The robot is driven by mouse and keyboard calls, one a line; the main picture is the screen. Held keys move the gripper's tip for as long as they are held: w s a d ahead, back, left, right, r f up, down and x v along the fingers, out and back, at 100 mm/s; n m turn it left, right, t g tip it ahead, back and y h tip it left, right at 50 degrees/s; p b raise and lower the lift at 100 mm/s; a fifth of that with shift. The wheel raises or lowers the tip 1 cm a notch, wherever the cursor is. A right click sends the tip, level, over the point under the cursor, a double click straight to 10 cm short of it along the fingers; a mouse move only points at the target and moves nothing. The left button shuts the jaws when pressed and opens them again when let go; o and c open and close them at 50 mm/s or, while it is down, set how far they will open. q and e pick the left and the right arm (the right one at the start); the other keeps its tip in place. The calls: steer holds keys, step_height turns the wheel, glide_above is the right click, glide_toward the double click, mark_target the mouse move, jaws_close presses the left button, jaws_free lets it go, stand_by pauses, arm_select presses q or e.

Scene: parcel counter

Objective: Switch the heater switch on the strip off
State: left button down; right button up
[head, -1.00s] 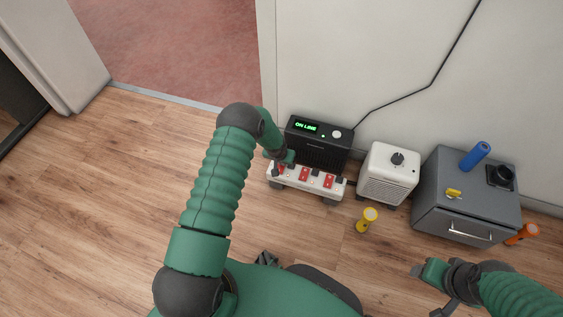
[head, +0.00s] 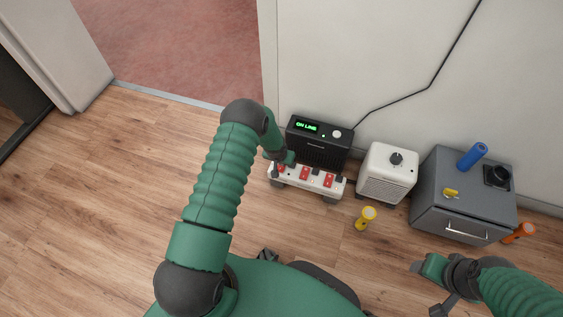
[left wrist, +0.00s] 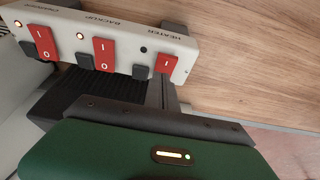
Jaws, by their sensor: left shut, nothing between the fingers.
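The white power strip (head: 308,188) stands on the floor with three red rocker switches, and it also shows in the left wrist view (left wrist: 190,50). The heater switch (left wrist: 166,63) sits at the labelled HEATER end; its small lamp (left wrist: 143,49) is dark. The lamps beside the backup switch (left wrist: 104,53) and the third switch (left wrist: 43,42) are lit. My left gripper (head: 276,171) is shut and empty at the strip's left end. In the left wrist view its fingers (left wrist: 161,94) reach to the heater switch's lower edge; contact is unclear. My right gripper (head: 429,288) looks open and empty.
A black box (head: 318,150) reading ON LINE stands behind the strip, against the wall. A white heater (head: 387,174) and grey cabinet (head: 465,190) stand to the right. A yellow flashlight (head: 365,218) stands in front. The floor at left is clear.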

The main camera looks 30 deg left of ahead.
arm_select(q)
step_height(320, 180, up, 13)
steer(key=p, duration=0.7)
steer(key=shift+s+f, duration=0.2)
steer(key=shift+s, duration=0.1)
